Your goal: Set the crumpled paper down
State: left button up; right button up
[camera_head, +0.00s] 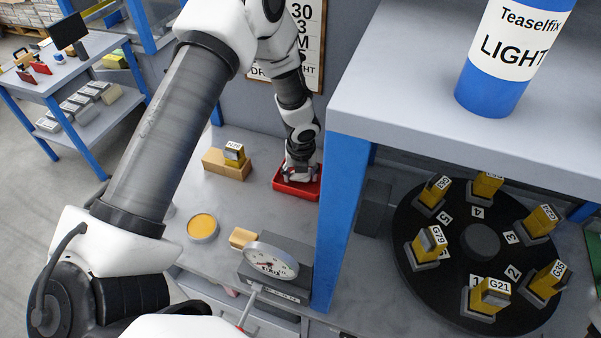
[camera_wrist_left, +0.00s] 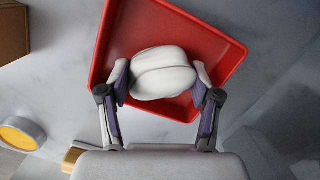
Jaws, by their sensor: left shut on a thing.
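The crumpled paper (camera_wrist_left: 163,72) is a white rounded wad in the left wrist view, between the two fingers of my left gripper (camera_wrist_left: 162,82). The fingers touch it on both sides, and the gripper is shut on it. It is over or inside a red tray (camera_wrist_left: 215,40); I cannot tell whether it touches the bottom. In the head view my left gripper (camera_head: 299,174) points down at the red tray (camera_head: 297,192), and the arm hides the paper there. My right gripper is not in view.
A wooden block (camera_head: 222,165) with a yellow-grey piece stands left of the tray. A yellow round dish (camera_head: 202,228) and a dial gauge (camera_head: 271,261) are nearer. A blue post (camera_head: 343,205) rises close right. A black carousel (camera_head: 480,275) holds several labelled blocks. A blue-white can (camera_head: 500,60) stands on the upper shelf.

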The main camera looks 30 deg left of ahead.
aim_at(302, 175)
pick_arm(q)
jog(key=shift+f, duration=0.25)
jog(key=o, duration=1.2)
jog(key=shift+w, duration=0.2)
jog(key=shift+w+f, duration=0.1)
jog(key=shift+w, duration=0.05)
jog(key=shift+r, duration=0.55)
jog(key=r, duration=0.3)
jog(key=s+r, duration=0.1)
jog(key=r, duration=0.3)
jog(key=d+r, duration=0.1)
jog(key=r, duration=0.3)
jog(key=shift+s+r+b, duration=0.2)
jog(key=shift+s+b, duration=0.1)
jog(key=shift+s, duration=0.05)
